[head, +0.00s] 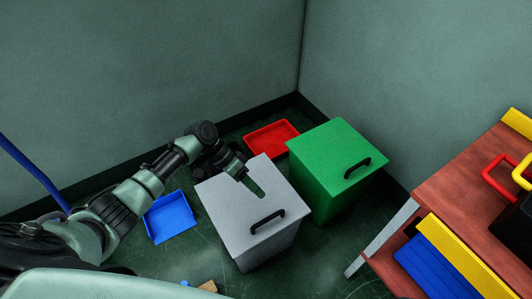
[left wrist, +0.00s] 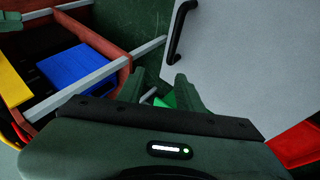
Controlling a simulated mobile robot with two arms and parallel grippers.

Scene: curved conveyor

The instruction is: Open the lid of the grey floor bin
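The grey floor bin (head: 262,250) stands on the dark green floor with its flat grey lid (head: 222,203) shut. A black bar handle (head: 267,221) sits near the lid's front edge. The lid (left wrist: 245,60) and the handle (left wrist: 180,30) also show in the left wrist view. My left gripper (head: 256,188) is over the rear middle of the lid, behind the handle and apart from it. In the left wrist view its two green fingers (left wrist: 157,93) are spread with nothing held between them. Whether the fingers touch the lid is unclear. My right gripper is out of view.
A green bin (head: 318,155) with a black handle stands close on the right. A red tray (head: 270,137) lies behind and a blue tray (head: 170,217) lies to the left. A reddish wooden table (head: 455,185) is at the right. Walls close off the back.

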